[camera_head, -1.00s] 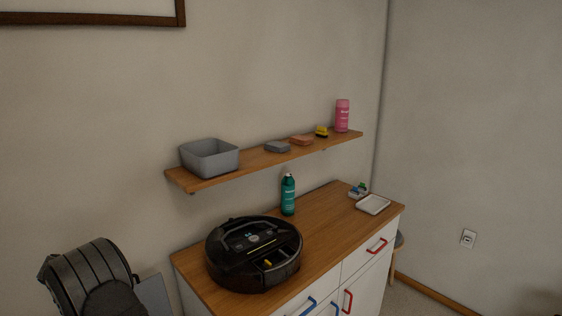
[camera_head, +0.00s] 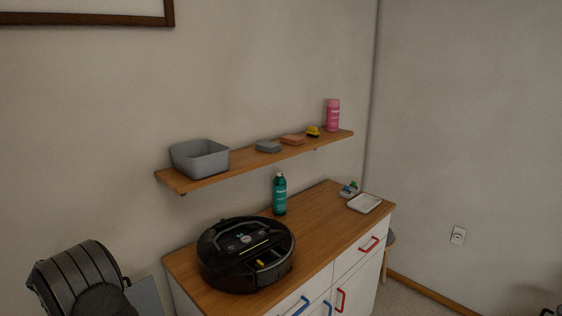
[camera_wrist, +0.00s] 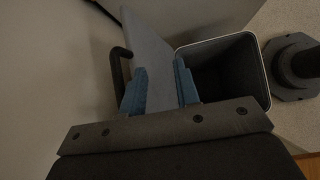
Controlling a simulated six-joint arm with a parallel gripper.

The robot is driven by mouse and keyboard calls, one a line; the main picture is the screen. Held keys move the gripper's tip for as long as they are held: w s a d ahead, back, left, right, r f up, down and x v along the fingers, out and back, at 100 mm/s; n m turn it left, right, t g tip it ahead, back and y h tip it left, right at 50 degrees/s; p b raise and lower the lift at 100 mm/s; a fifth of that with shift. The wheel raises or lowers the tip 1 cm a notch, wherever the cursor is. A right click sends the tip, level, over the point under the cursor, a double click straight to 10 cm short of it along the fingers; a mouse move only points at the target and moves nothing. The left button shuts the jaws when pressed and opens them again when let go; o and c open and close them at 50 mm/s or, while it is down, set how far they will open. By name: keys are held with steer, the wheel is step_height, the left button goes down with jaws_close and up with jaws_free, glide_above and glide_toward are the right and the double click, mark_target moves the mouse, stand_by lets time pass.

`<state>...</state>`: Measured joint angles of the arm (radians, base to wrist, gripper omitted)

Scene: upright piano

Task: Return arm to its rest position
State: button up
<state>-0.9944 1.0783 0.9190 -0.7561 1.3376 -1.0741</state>
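My gripper (camera_wrist: 160,88) shows in the wrist view with its two blue fingers apart. It is open, and I see nothing gripped between them. A flat grey panel (camera_wrist: 150,45) passes behind the gap between the fingers; I cannot tell how far beyond them it is. My gripper does not show in the head view.
The wrist view shows an open dark bin (camera_wrist: 263,75) and a dark round-based object (camera_wrist: 295,80). The head view shows a wooden-topped cabinet (camera_head: 318,222) with a robot vacuum (camera_head: 245,255), green bottle (camera_head: 280,195) and white tray (camera_head: 364,203). A shelf (camera_head: 235,165) hangs above.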

steer(key=v, duration=0.6)
steer(key=x, duration=0.6)
steer(key=s+d+f+m+t+y, duration=0.1)
steer(key=s+d+f, duration=0.4)
steer(key=s+d, duration=0.6)
steer(key=shift+s+d+f+m+t+y, duration=0.3)
steer(key=shift+d+f+m+t+y, duration=0.1)
steer(key=shift+t+y, duration=0.5)
steer(key=w+a+r+n+g+h, duration=0.1)
steer(key=w+a+r+g+h, duration=0.1)
steer(key=w+a+r, duration=0.3)
steer(key=shift+w+a+r, duration=0.2)
steer(key=shift+w+a, duration=1.65)
steer(key=shift+a, duration=0.05)
